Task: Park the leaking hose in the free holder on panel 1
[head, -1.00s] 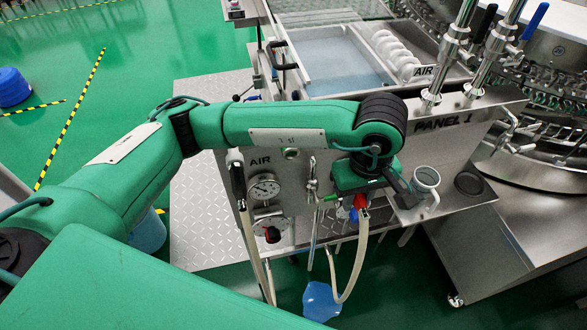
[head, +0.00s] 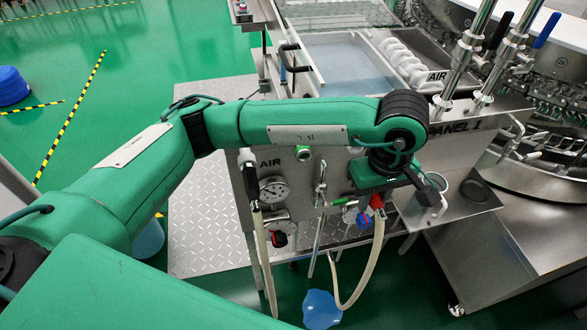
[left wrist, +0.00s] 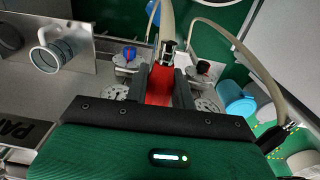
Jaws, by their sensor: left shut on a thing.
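My left gripper (head: 380,196) is shut on the red end fitting (head: 377,203) of a beige hose in front of panel 1 (head: 455,128). In the left wrist view the red fitting (left wrist: 160,85) sits between the two fingers. The hose (head: 368,270) hangs from it and loops down near a blue puddle (head: 321,309) on the floor. A second hose with a dark handle (head: 251,182) hangs at the panel's left side; its handle also shows in the left wrist view (left wrist: 277,137). My right gripper is out of view.
Green floor lies open at left.

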